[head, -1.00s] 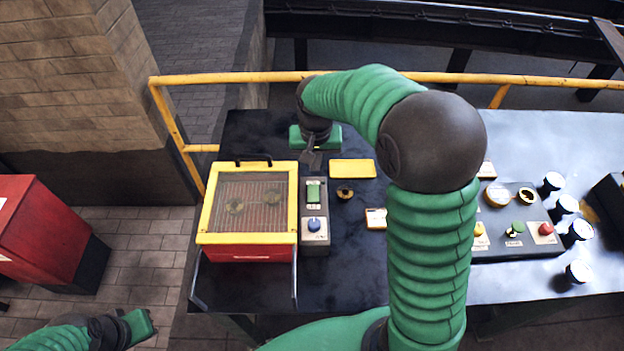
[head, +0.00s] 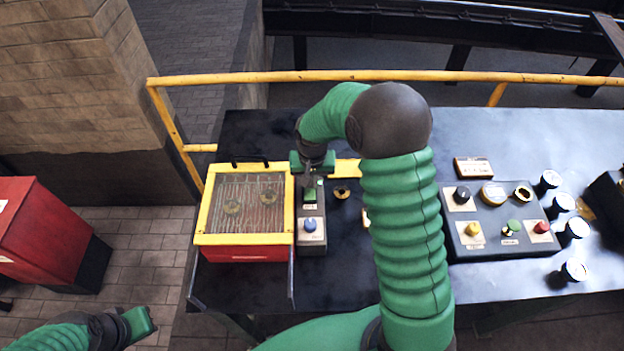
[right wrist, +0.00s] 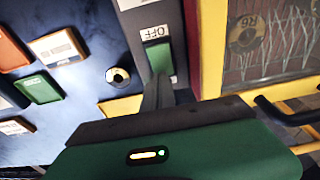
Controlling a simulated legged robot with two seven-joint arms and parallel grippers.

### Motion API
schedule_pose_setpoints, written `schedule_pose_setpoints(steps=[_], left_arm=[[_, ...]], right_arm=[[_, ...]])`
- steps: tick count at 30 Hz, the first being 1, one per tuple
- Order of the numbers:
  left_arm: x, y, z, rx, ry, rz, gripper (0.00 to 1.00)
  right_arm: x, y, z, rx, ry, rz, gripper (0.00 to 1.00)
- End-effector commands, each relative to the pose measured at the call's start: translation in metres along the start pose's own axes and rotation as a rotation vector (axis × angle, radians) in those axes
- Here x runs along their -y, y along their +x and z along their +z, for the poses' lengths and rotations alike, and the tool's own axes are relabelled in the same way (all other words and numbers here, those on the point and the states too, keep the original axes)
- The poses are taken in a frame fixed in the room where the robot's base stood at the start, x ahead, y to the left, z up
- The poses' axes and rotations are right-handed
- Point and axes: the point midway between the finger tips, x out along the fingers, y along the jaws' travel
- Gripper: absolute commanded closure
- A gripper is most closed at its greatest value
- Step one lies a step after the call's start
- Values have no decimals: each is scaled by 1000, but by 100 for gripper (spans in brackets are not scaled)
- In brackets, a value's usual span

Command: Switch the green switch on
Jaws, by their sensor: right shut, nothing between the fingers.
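The green switch (head: 310,195) sits on the upper part of a narrow grey panel (head: 311,247), above a blue round knob (head: 310,225). In the right wrist view the green switch (right wrist: 159,58) shows beside a label reading OFF (right wrist: 155,33). My right gripper (head: 308,184) is shut and empty, with its fingertips at the upper end of the switch. In the right wrist view its dark fingers (right wrist: 159,82) overlap the switch's near end; I cannot tell whether they touch it. My left gripper (head: 150,318) is at the lower left, away from the table; its fingers are not clear.
A red box with a yellow-framed mesh lid (head: 202,240) stands directly left of the panel. A grey control box with knobs and buttons (head: 470,248) is to the right, beside several dark cylinders with white tops. A yellow rail (head: 240,78) runs behind the table.

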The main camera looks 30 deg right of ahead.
Motion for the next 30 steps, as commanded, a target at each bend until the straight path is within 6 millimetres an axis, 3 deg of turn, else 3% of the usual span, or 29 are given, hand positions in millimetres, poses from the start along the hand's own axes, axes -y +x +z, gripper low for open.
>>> schedule_pose_setpoints(steps=[26, 30], left_arm=[[0, -5, -1, 0, 0, 0, 100], [0, -18, -4, 0, 0, 0, 100]], right_arm=[[1, -9, 14, -1, 0, -1, 100], [1, -22, 10, -2, -1, -2, 100]])
